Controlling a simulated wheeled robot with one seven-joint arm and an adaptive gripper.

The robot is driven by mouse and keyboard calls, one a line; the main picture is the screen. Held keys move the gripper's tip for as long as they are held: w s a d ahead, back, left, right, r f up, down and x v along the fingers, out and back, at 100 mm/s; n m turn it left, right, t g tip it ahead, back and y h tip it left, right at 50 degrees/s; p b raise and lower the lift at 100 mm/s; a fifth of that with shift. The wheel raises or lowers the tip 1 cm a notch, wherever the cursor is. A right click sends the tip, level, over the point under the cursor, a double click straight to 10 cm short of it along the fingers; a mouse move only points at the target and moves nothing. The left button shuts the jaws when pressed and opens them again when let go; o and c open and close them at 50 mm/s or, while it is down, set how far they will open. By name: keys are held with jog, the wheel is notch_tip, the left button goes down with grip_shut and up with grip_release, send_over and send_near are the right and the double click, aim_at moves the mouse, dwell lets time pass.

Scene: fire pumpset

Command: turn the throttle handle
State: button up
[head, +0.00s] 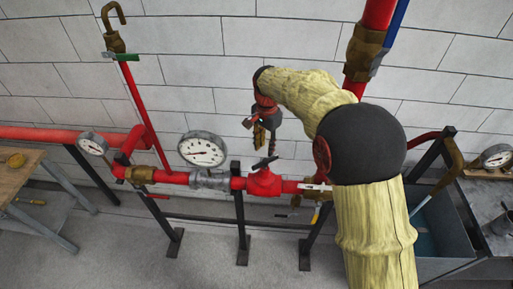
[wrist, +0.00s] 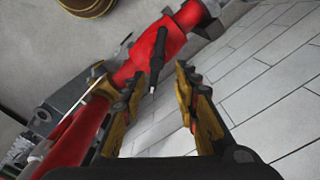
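A dark lever-like handle (head: 264,162), which looks like the throttle handle, sits on top of a red valve body (head: 263,183) in the horizontal red pipe. In the wrist view the handle (wrist: 158,58) stands out from the red valve (wrist: 160,40) and lies ahead of the fingertips, in line with the gap between them. My gripper (head: 265,148) points down just above the handle. Its yellow and dark fingers (wrist: 159,78) are apart with nothing held between them. I cannot tell whether a fingertip touches the handle.
A large white gauge (head: 203,149) stands left of the valve, with a smaller gauge (head: 93,143) farther left. A red handwheel (head: 322,158) is partly hidden by my arm. A wooden table (head: 16,180) is at left, a grey bin (head: 440,220) at right. The wall is close behind.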

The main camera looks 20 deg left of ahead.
aim_at(265, 160)
jog(key=shift+s+d+r+m, duration=0.15)
jog(key=shift+r+m, duration=0.2)
jog(key=shift+m, duration=0.25)
jog(key=shift+s+d+r+m, duration=0.15)
jog(key=shift+r+m, duration=0.15)
jog(key=shift+m, duration=0.3)
jog(key=shift+a+f, duration=0.1)
jog(key=shift+f, duration=0.15)
jog(key=shift+w+f+p, duration=0.1)
jog(key=shift+f+p, duration=0.35)
jog(key=shift+f, duration=3.25)
jog(key=shift+c, duration=1.2)
grip_shut()
